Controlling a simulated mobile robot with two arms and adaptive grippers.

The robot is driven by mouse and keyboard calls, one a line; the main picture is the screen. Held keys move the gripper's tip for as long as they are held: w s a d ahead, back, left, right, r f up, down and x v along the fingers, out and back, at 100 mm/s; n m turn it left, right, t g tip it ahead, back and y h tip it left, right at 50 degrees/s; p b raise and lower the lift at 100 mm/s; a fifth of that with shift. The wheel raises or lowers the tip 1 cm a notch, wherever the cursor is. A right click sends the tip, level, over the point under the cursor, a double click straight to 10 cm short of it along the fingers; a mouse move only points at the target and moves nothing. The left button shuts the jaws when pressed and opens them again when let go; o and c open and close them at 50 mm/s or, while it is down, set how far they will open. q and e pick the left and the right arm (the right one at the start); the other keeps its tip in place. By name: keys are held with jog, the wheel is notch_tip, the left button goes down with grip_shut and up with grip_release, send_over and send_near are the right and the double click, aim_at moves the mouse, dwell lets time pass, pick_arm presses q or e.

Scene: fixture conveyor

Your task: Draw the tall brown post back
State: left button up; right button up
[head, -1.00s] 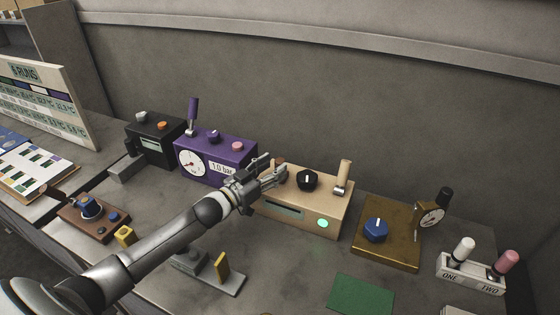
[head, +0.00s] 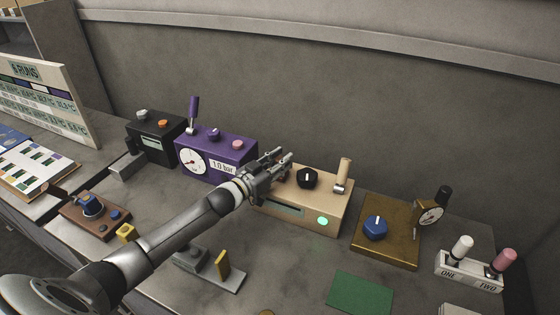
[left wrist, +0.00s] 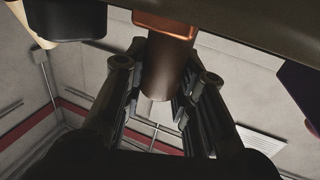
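A brown post (left wrist: 165,75) with a copper-coloured base (left wrist: 166,22) shows in the left wrist view, between the two fingers of my left gripper (left wrist: 160,95). The fingers stand apart on either side of it; a narrow gap seems to remain, and contact is unclear. In the head view my left gripper (head: 278,160) is over the left end of the beige box (head: 318,207) and hides the brown post there. A paler tan post (head: 344,171) stands upright at the box's right end, clear of the gripper. My right gripper is not in view.
The beige box also carries a black knob (head: 307,177) and a lit green button (head: 322,221). A purple gauge box (head: 217,158) stands close on the left. A brass box with a blue knob (head: 375,228) is on the right. A green mat (head: 360,294) lies in front.

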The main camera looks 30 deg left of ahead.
pick_arm(q)
grip_shut()
jog(key=a, duration=0.4)
jog(key=shift+s+a, duration=0.1)
jog(key=shift+a, duration=0.1)
jog(key=o, duration=0.5)
grip_release()
jog(key=o, duration=0.4)
jog(key=shift+a, duration=0.15)
jog(key=shift+c, duration=0.2)
jog(key=shift+s, duration=0.1)
jog(key=shift+s, duration=0.1)
